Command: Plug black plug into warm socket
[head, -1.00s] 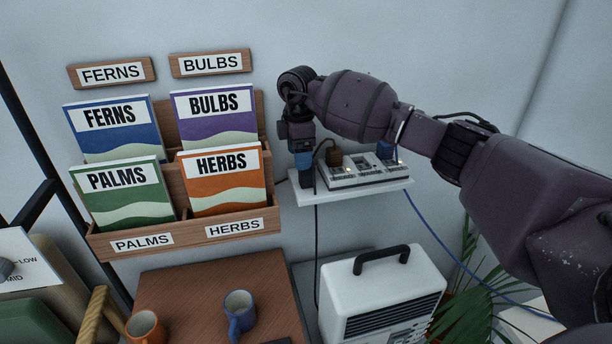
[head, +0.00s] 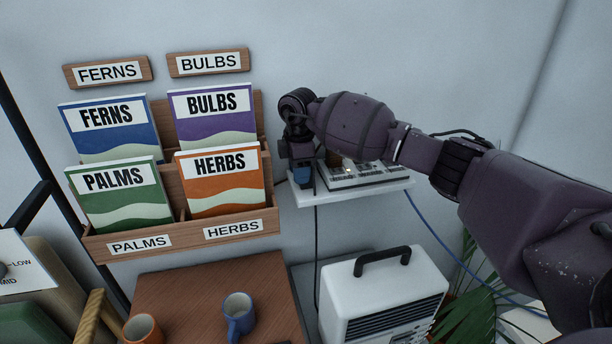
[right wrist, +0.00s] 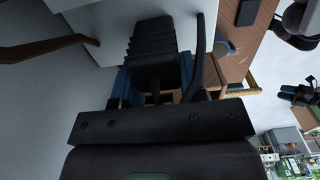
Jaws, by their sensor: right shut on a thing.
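My right gripper (head: 302,174) is at the left end of the power strip (head: 372,181) on the small white wall shelf. In the right wrist view a black ribbed plug (right wrist: 153,48) is between the blue fingers of the gripper (right wrist: 153,88), which is shut on it. A black cable (head: 316,250) hangs below the shelf's left end. The strip has a small lit yellowish light (head: 348,170). My forearm covers part of the strip, and I cannot tell which socket is the warm one or whether the plug touches one. My left gripper is not in view.
A wooden rack (head: 180,240) with several seed packets is on the wall just left of the gripper. A white heater (head: 385,295) stands below the shelf. A blue cable (head: 430,237) runs down right. A blue mug (head: 239,315) stands on the wooden table.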

